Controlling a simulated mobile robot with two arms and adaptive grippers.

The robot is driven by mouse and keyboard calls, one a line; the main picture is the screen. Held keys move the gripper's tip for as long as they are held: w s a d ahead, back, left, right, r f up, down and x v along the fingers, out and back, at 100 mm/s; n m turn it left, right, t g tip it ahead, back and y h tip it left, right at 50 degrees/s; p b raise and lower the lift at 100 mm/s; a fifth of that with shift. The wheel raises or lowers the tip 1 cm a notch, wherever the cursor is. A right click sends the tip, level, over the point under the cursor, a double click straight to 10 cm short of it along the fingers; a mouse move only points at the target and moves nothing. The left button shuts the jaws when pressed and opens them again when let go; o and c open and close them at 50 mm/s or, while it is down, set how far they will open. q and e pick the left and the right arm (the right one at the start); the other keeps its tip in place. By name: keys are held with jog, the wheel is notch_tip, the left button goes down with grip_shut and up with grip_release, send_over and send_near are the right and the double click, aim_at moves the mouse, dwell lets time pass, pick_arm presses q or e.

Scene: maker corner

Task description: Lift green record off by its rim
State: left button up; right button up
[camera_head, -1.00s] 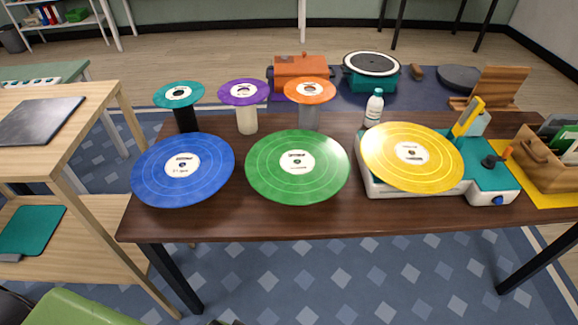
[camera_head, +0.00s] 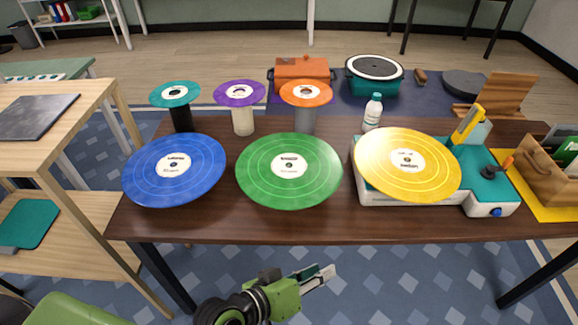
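The green record (camera_head: 258,185) has a white label and lies flat near the front middle of the dark wooden table (camera_head: 345,222). Whatever holds it up from below is hidden. My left gripper (camera_head: 326,275) is in front of the table, below and slightly right of the green record, and apart from it. Its fingers point right and are seen edge-on, so their opening is unclear. Nothing shows between them. My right gripper is out of view.
A blue record (camera_head: 145,180) lies left of the green one. A yellow record (camera_head: 430,175) sits on a turntable (camera_head: 495,190) to the right. Behind stand small teal (camera_head: 160,100), purple (camera_head: 225,98) and orange (camera_head: 322,98) discs on posts, and a bottle (camera_head: 373,112).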

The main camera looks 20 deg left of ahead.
pick_arm(q)
jog(key=w+d+r+n+t, duration=0.1)
jog(key=w+r+n+t, duration=0.3)
jog(key=n, duration=0.1)
jog(key=n+t+y, duration=0.4)
jog(key=n+y, duration=0.3)
jog(key=n, duration=0.4)
send_near(315, 185)
jog(key=w, duration=0.2)
jog(key=w+p, duration=0.1)
jog(key=w, duration=0.2)
jog(key=shift+d+r, duration=0.15)
jog(key=shift+d, duration=0.05)
jog(key=w, duration=0.5)
jog(key=shift+a+f, duration=0.15)
jog(key=shift+f, duration=0.1)
jog(key=shift+s, duration=0.1)
grip_shut()
